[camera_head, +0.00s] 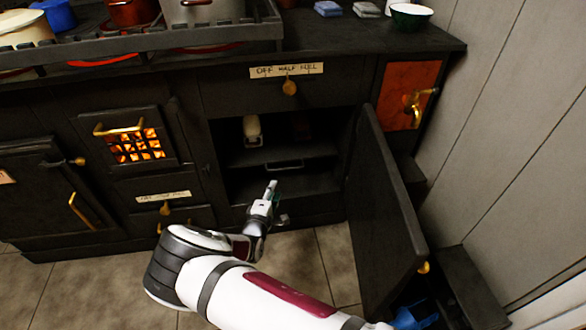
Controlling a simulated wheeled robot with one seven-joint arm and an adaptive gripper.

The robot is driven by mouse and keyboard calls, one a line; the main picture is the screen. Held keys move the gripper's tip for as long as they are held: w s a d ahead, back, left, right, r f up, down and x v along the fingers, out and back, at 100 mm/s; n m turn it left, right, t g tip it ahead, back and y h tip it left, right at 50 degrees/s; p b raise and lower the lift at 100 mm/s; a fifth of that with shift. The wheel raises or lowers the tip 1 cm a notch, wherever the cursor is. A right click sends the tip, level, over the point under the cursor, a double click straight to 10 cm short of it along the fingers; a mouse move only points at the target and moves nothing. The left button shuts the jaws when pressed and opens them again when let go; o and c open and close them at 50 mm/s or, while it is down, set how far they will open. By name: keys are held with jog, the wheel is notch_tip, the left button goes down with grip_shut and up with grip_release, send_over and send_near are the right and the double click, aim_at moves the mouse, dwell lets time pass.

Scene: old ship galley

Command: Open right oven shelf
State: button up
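The right oven compartment (236,188) of the black stove is open, seen from above. Its door (385,220) is hinged on the right and swung well out towards me. A dark shelf (250,157) crosses the compartment, with a small bar handle (285,166) at its front edge. A pale object (252,129) is inside, above the shelf; I cannot tell what it is. My gripper (275,203) is in front of the lower part of the opening, below the bar handle and apart from the door. The gripper is small here, and its finger opening is unclear.
The stove top holds pots behind a rail (150,42) at the left, and a green bowl (410,16) at the right. A glowing fire grate (136,146) is left of the opening. A wall (520,130) closes off the right side. Tiled floor (90,290) shows at lower left.

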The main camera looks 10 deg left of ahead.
aim_at(285, 169)
jog(key=shift+d+b+x, duration=0.15)
jog(key=shift+b+x, duration=0.9)
jog(key=shift+x, duration=1.3)
jog(key=shift+d+b+x, duration=0.15)
jog(key=shift+b+x, duration=0.9)
jog(key=shift+x, duration=1.3)
jog(key=shift+d+b+x, duration=0.15)
jog(key=shift+b+x, duration=0.9)
jog(key=shift+x, duration=1.3)
grip_shut()
